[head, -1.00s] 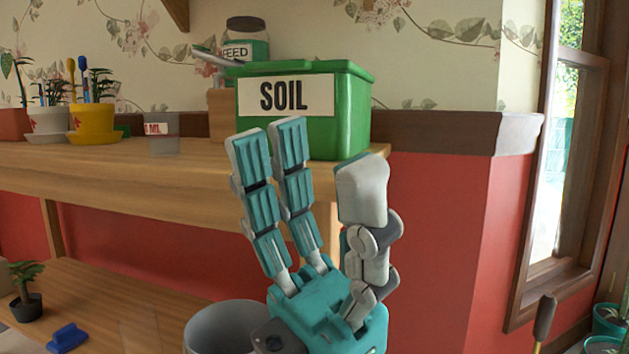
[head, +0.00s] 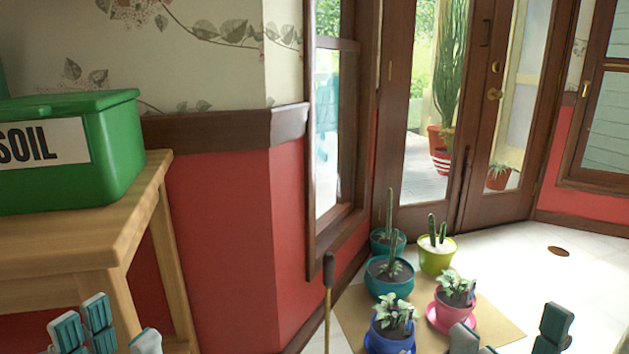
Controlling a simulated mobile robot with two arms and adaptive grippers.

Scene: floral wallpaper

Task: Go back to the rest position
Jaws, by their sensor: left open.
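My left gripper (head: 118,332) shows at the bottom left of the head view. Its teal-and-grey fingertips stand apart with nothing between them, in front of the wooden table (head: 100,237). My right gripper (head: 509,336) shows at the bottom right. Its fingertips are wide apart and hold nothing visible. The lower parts of both grippers are cut off by the frame's bottom edge.
A green soil box (head: 122,150) sits on the table at the left. Several potted plants, including a lime pot (head: 436,259) and a teal pot (head: 389,282), stand on a floor mat (head: 510,335). A thin upright handle (head: 328,290) stands near the wall.

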